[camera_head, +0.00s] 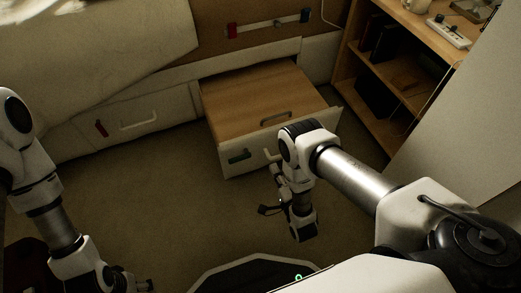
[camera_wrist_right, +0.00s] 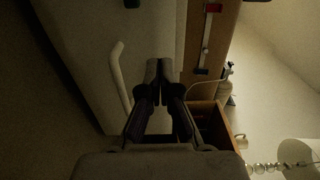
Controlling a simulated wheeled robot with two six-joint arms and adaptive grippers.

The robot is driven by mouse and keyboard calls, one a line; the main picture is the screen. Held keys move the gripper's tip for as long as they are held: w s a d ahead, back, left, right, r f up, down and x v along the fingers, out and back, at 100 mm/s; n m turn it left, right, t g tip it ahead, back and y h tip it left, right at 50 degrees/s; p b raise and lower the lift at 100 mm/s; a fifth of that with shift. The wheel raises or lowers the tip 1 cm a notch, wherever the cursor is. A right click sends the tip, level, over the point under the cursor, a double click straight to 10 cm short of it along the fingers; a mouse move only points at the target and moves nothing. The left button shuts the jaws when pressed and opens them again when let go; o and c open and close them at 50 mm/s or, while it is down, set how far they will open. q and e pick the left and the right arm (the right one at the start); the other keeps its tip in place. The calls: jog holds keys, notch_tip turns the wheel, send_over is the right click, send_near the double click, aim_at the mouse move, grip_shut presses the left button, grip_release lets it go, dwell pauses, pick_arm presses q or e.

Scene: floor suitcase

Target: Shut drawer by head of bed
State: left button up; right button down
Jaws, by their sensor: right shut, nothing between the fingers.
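The drawer (camera_head: 255,95) under the bed is pulled out, with its wooden interior visible. Its white front (camera_head: 236,168) carries a pale handle (camera_head: 270,154) and a green tag (camera_head: 239,156); my right arm covers part of the front. My left gripper (camera_head: 142,286) is partly visible at the bottom left.
A white drawer front (camera_head: 130,115) with a red tag is flush at the left under the bed (camera_head: 110,55). A wooden shelf (camera_head: 400,80) stands close to the drawer's right. A pale panel (camera_head: 450,110) stands at far right. Carpet (camera_head: 160,190) is clear at left.

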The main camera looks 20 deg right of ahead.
aim_at(258, 138)
jog(key=w+b, duration=0.3)
jog(key=w, duration=0.2)
jog(key=w+b, duration=0.3)
jog(key=w, duration=0.3)
jog(key=shift+a+f+b, duration=0.15)
jog(key=shift+f+b, duration=0.05)
jog(key=shift+b, duration=0.15)
pick_arm(q)
notch_tip(258, 138, down, 8)
jog(key=shift+f, duration=0.25)
pick_arm(e)
jog(key=shift+w+r, duration=0.15)
jog(key=shift+w, duration=0.3)
pick_arm(q)
jog(key=shift+f, duration=0.1)
pick_arm(e)
jog(key=shift+w, duration=0.15)
